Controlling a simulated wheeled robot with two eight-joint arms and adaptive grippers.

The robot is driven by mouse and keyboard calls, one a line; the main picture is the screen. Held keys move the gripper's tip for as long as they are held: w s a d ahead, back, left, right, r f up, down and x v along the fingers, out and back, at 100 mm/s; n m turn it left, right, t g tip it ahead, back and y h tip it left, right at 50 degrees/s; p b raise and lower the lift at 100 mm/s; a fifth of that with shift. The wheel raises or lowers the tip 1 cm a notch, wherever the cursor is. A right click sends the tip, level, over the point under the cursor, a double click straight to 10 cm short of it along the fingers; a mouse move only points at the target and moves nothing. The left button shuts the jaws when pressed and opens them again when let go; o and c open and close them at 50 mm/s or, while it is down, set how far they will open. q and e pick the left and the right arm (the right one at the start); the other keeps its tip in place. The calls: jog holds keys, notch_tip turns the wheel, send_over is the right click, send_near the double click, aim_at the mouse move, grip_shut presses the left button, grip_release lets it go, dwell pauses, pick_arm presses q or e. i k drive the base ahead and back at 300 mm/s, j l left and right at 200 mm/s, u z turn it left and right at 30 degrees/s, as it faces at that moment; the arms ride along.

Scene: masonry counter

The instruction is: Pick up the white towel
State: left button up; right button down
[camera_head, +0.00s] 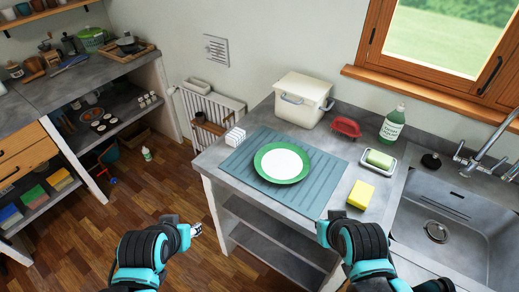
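I cannot make out a white towel for certain in the head view. A white slatted rack (212,112) stands against the wall left of the counter, with a small pale item (196,85) at its top that is too small to identify. My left gripper (196,230) is low in front of the counter, over the wooden floor, with nothing visible in it. My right gripper (322,232) is at the counter's front edge, below the yellow sponge (361,195). Its fingers are mostly hidden by the arm. Finger opening is unclear on both.
On the counter (216,155), a green-rimmed plate (268,166) lies on a blue-grey ribbed mat (322,170). A white bin (298,100), red brush (346,127), green bottle (392,125) and soap dish (371,170) stand behind. The sink (470,215) is right. Shelving is at left.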

aim_at(237, 135)
jog(key=z, duration=1.8)
jog(key=j+z, duration=0.1)
jog(key=j, duration=0.45)
jog(key=k+j+z, duration=0.1)
jog(key=j, duration=0.4)
jog(key=k+j+z, duration=0.1)
jog(key=j, duration=0.4)
jog(key=k+j, duration=0.1)
jog(key=j, duration=0.45)
jog(key=z, duration=0.05)
